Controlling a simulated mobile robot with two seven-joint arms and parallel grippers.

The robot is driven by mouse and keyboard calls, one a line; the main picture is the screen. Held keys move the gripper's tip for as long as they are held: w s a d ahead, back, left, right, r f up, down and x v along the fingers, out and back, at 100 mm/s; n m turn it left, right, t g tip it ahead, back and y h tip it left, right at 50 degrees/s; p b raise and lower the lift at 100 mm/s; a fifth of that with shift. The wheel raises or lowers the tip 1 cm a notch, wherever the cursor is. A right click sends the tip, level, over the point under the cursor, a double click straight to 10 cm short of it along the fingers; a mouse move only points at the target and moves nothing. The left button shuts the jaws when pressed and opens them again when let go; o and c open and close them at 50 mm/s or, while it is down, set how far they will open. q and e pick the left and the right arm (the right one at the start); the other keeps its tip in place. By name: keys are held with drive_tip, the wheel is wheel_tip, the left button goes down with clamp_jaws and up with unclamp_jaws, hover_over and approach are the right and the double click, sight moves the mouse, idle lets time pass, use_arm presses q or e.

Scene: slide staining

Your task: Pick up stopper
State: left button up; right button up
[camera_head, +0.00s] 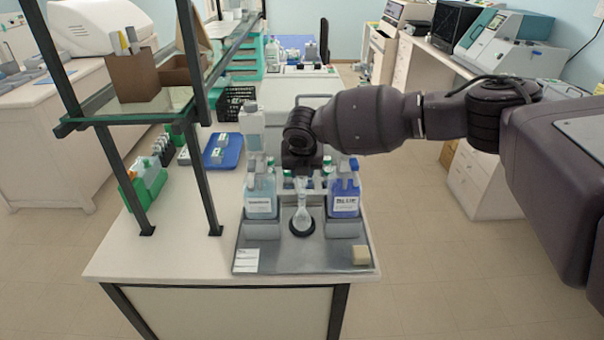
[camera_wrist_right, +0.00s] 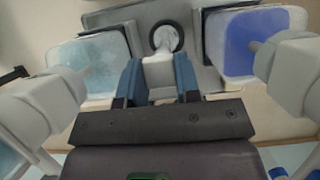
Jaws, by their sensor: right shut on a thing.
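My right gripper (camera_head: 302,175) reaches in from the right and points down over a clear flask (camera_head: 301,217) standing on a black round base (camera_head: 302,231). In the right wrist view its two blue fingers (camera_wrist_right: 159,72) are shut on a whitish piece, the stopper (camera_wrist_right: 160,78), at the top of the flask's neck. The stopper is mostly hidden by my gripper in the head view. I cannot tell whether it is still seated in the neck. My left gripper is not in view.
A pale blue bottle (camera_head: 261,198) stands close left of the flask and a dark blue bottle (camera_head: 344,195) close right. All sit at a grey tray (camera_head: 300,258) with a small beige block (camera_head: 361,255). A dark-framed shelf (camera_head: 140,110) rises at the left.

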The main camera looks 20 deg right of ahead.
wheel_tip(320, 180, up, 19)
drive_tip(key=b, duration=0.1)
drive_tip(key=shift+b, duration=0.3)
